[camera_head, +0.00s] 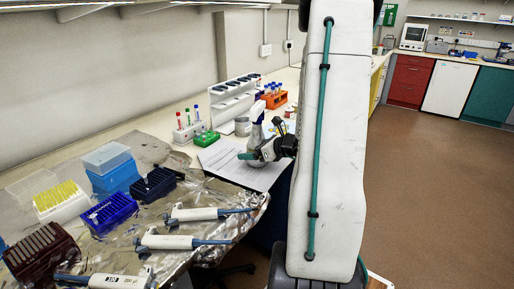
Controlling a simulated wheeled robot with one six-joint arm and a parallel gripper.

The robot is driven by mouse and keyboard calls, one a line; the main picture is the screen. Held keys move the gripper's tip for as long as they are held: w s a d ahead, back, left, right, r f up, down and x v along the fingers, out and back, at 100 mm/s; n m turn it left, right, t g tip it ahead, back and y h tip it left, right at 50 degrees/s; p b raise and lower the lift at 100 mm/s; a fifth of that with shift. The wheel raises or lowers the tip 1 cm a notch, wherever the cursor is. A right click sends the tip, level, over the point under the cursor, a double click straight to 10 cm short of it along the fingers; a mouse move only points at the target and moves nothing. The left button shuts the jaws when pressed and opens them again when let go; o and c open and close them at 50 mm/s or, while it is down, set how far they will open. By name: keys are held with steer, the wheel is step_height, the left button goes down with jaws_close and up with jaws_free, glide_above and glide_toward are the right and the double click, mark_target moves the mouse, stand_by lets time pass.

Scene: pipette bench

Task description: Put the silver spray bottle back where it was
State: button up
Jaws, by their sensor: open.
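The silver spray bottle (256,132), with a white spray head, stands upright on the bench, by the white paper sheet. My gripper (257,153) is at the bottle's lower front, with a teal-tipped finger to the left. Its jaws are open. The gripper covers the bottle's lower part, so I cannot tell whether the fingers touch it or are around it.
A white pipette stand (232,105) and an orange rack (273,99) are behind. Pipettes (195,213) and tip boxes lie on foil at front left. My arm hides the right side.

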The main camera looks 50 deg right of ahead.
steer(key=shift+c, duration=0.2)
steer(key=c, duration=1.6)
steer(key=shift+r, duration=0.1)
steer(key=shift+r, duration=0.1)
